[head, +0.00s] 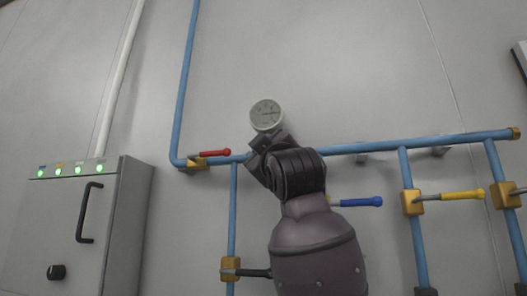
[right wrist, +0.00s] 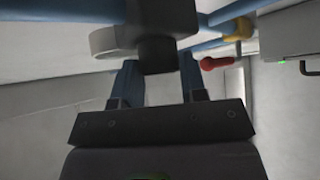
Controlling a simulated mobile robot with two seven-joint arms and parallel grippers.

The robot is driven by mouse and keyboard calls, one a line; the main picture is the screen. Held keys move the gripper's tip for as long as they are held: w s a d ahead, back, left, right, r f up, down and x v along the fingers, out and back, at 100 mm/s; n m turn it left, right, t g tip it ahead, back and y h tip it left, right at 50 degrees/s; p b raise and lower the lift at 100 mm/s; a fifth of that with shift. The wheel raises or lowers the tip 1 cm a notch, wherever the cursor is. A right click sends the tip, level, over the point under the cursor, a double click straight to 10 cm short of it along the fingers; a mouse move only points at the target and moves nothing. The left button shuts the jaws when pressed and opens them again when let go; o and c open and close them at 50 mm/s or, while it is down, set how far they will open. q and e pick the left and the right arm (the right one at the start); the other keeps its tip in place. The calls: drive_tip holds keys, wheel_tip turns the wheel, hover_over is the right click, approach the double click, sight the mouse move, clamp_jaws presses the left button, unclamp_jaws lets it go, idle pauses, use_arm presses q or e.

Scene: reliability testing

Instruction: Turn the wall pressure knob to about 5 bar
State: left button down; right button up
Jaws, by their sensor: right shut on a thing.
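A round pale pressure gauge (head: 266,115) sits on the blue wall pipe, with marks too small to read. In the right wrist view its pale rim (right wrist: 108,43) shows beside a dark regulator body (right wrist: 165,18). A short black knob (right wrist: 158,55) sticks out of that body towards my gripper. My right gripper (head: 264,146) is just below the gauge in the head view. In the right wrist view my right gripper (right wrist: 160,72) has its two fingers on either side of the knob, shut on it. The gripper and arm hide the knob in the head view. My left gripper is out of view.
Valves with red (head: 213,153), blue (head: 361,201) and yellow (head: 461,195) handles sit on the pipes around my arm. A dark-handled valve (head: 245,270) is lower left of it. A grey cabinet (head: 133,215) with green lights stands at left.

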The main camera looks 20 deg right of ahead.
drive_tip(key=o, duration=0.9)
drive_tip(key=shift+f, duration=0.1)
drive_tip(key=b+v, duration=0.2)
drive_tip(key=v, duration=0.8)
drive_tip(key=shift+s+f, duration=0.1)
drive_tip(key=shift+s, duration=0.2)
